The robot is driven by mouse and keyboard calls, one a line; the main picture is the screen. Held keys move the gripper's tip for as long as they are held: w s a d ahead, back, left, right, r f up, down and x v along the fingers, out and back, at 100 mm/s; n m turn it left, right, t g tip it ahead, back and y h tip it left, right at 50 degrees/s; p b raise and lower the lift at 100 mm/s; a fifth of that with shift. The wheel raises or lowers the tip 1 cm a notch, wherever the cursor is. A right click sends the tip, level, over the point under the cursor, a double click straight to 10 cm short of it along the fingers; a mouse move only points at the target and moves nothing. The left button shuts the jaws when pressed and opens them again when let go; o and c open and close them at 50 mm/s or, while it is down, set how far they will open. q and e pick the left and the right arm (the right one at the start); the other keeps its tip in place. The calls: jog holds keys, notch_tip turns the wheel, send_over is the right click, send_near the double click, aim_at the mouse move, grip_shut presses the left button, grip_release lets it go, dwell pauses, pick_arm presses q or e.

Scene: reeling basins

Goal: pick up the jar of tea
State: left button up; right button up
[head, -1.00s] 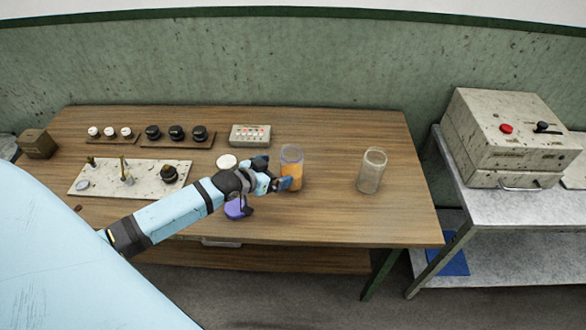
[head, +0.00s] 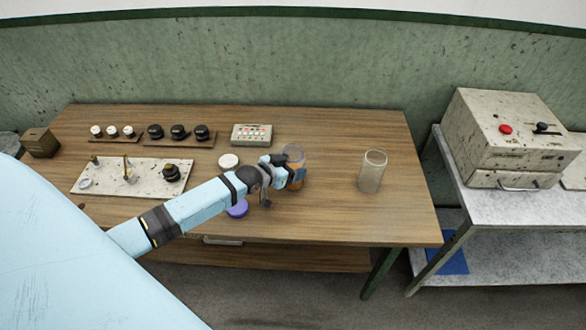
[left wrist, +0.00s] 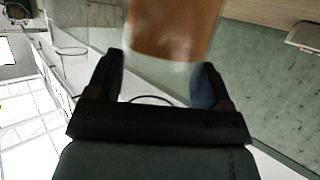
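The jar of tea (head: 295,152) is a clear glass jar with orange contents, upright on the wooden table. My left gripper (head: 289,168) is at the jar, its fingers partly covering the jar's middle. In the left wrist view, the two fingers of the left gripper (left wrist: 158,78) are spread wide, one on each side of the jar (left wrist: 172,28). I see no clear grip on the glass, and contact is hard to tell. My right gripper is not in view.
An empty glass jar (head: 372,172) stands to the right on the table (head: 330,215). A white lid (head: 228,161) and a purple lid (head: 237,209) lie by my left forearm. A switch box (head: 252,134) and knob panels are behind. The table's right side is mostly clear.

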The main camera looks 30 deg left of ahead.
pick_arm(q)
jog(key=shift+c, duration=1)
jog(key=shift+r, duration=0.2)
